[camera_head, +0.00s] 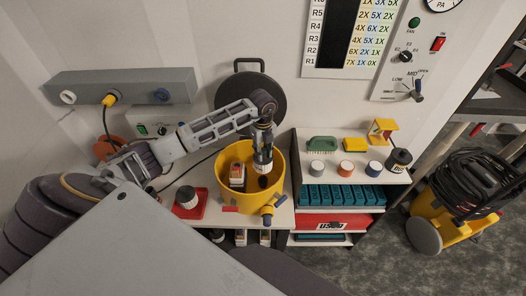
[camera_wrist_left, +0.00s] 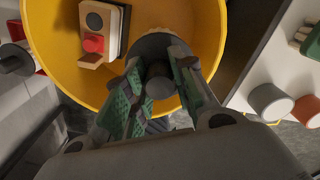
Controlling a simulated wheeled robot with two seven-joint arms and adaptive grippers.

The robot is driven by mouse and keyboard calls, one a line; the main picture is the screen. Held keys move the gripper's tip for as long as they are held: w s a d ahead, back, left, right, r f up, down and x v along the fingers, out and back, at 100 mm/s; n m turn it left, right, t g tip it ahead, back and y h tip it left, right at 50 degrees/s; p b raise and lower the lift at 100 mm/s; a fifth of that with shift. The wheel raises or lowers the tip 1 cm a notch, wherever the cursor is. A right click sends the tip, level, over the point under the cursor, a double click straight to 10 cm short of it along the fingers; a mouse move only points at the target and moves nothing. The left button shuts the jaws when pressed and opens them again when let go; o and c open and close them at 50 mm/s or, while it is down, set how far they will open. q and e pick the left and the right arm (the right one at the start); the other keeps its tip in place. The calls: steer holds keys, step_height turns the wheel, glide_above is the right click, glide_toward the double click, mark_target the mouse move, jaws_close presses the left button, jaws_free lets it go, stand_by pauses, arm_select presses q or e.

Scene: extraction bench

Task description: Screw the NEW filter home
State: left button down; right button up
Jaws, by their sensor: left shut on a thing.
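The round yellow tub (camera_head: 223,185) stands open on the bench; its yellow wall (camera_wrist_left: 60,50) also fills much of the left wrist view. My left gripper (camera_head: 263,152) reaches down into it from above. In the left wrist view the gripper (camera_wrist_left: 160,88) is shut on the dark knob of a round dark-topped filter (camera_wrist_left: 150,48). I cannot tell whether the filter is seated. A white and orange block-shaped part (camera_head: 237,175) is also inside the tub, beside the filter. A second dark-and-white cylinder (camera_head: 187,197) sits on a red tray (camera_head: 200,213) left of the tub. My right gripper is not seen.
A dark round lid (camera_head: 272,92) with a handle leans against the wall behind the tub. A yellow-black vacuum (camera_head: 425,215) stands on the floor.

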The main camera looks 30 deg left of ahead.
arm_select(q)
steer(key=shift+f+b, duration=1.75)
steer(key=shift+f, duration=1.05)
steer(key=shift+f+b, duration=0.85)
steer(key=shift+f, duration=0.6)
stand_by(0.7)
steer(key=shift+m, duration=0.4)
steer(key=m+b, duration=0.1)
steer(key=m, duration=0.3)
steer(key=shift+b, duration=0.4)
steer(key=shift+m+b, duration=0.8)
steer(key=shift+m, duration=1.4)
steer(key=c, duration=1.1)
jaws_free()
